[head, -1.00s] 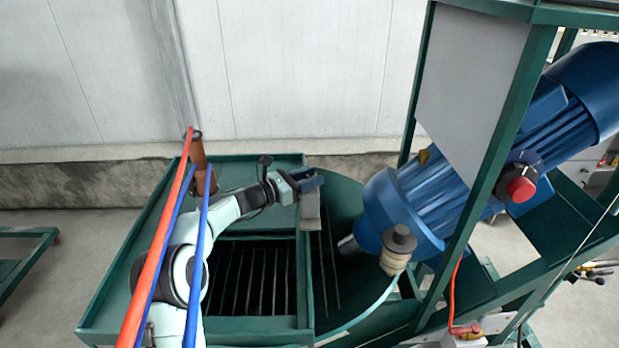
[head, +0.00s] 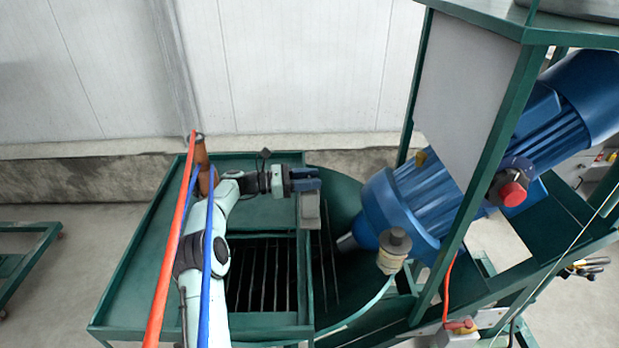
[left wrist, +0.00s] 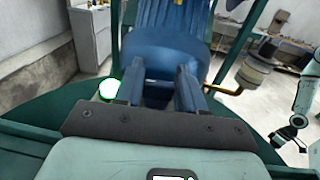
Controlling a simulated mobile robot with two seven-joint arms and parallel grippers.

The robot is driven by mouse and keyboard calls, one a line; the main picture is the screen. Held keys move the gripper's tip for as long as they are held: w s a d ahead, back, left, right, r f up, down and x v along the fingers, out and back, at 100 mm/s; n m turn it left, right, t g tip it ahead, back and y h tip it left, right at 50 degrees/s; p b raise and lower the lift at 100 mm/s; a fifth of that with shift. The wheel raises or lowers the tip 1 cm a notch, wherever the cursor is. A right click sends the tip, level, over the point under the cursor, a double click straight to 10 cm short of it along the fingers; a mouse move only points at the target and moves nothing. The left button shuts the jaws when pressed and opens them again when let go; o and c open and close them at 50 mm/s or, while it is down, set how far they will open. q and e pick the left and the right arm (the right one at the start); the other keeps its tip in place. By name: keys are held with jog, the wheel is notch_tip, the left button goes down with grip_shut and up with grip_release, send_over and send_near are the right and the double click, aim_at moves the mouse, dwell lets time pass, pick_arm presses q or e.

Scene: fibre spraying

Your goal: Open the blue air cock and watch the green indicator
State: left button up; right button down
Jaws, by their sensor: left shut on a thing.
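My left gripper (head: 310,185) reaches over the right side of the green slatted bench, close to the blue motor's lower end. In the left wrist view its two dark fingers (left wrist: 158,88) point forward and stand a little apart. A dark blue piece between them, apparently the blue air cock, is hard to tell from the blue motor behind. The green indicator (left wrist: 108,89) glows bright green just left of the fingers. In the left wrist view a pale arm, apparently my right one, ends in a dark tip (left wrist: 297,121) at the right edge; its jaw state is unclear.
The blue motor (head: 410,210) hangs slanted in a green frame (head: 490,150), with a red knob (head: 513,194) on it. A grey-capped cup (head: 395,243) with a pale hose stands near the motor. The green bench (head: 140,255) lies below my arm. Free floor shows at left.

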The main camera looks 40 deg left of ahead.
pick_arm(q)
jog(key=shift+r+m+g+h, duration=0.1)
jog(key=shift+m+g+h, duration=0.4)
jog(key=shift+g, duration=0.1)
jog(key=o, duration=1)
jog(key=shift+c, duration=0.2)
jog(key=shift+n+t+y, duration=0.3)
